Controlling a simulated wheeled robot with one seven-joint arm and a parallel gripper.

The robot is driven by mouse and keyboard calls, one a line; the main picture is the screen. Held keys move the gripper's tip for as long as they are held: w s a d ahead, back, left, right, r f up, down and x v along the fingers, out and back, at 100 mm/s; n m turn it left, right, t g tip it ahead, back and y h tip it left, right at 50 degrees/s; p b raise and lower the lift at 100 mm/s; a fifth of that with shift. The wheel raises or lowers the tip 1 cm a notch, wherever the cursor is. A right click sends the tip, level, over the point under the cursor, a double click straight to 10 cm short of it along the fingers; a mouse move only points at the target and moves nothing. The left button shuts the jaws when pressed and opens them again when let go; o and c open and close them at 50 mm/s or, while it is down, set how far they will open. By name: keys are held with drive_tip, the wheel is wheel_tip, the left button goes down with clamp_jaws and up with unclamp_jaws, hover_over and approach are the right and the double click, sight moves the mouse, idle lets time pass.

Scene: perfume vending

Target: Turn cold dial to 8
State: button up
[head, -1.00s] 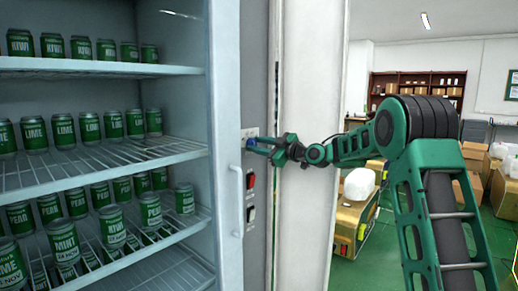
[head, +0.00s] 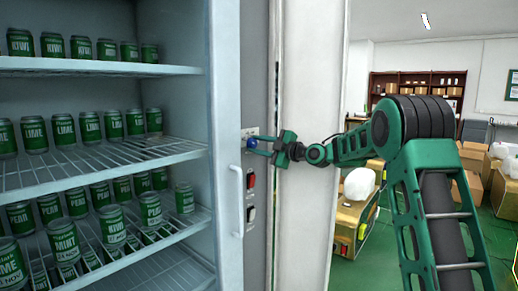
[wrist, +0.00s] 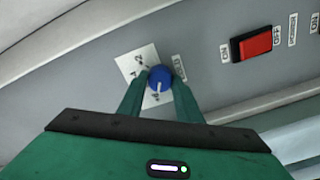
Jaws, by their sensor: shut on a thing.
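A small blue dial (head: 252,143) sits on the grey panel beside the fridge. It also shows in the wrist view (wrist: 158,77), with a white mark pointing toward the lower edge of that picture. A white plate (wrist: 132,61) with small black numbers lies behind the dial, partly covered by it and the fingers. The numbers are too small to read surely. My gripper (head: 258,148) is at the panel, and in the wrist view its green fingers (wrist: 156,86) are closed on both sides of the dial.
A red switch (head: 250,180) and a dark switch (head: 250,213) are below the dial on the same panel. The fridge's white handle (head: 238,200) stands close to the left of them. Green cans (head: 64,130) fill the fridge shelves.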

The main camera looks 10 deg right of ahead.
drive_tip(key=shift+w+d+f, duration=0.1)
drive_tip(key=shift+d+f, duration=0.1)
drive_tip(key=shift+d, duration=0.1)
drive_tip(key=o, duration=1)
drive_tip(key=shift+w, duration=0.1)
drive_tip(key=shift+o, duration=0.2)
drive_tip(key=shift+a, duration=0.15)
drive_tip(key=v, duration=1)
drive_tip(key=shift+s+d, duration=0.2)
drive_tip(key=shift+s, duration=0.15)
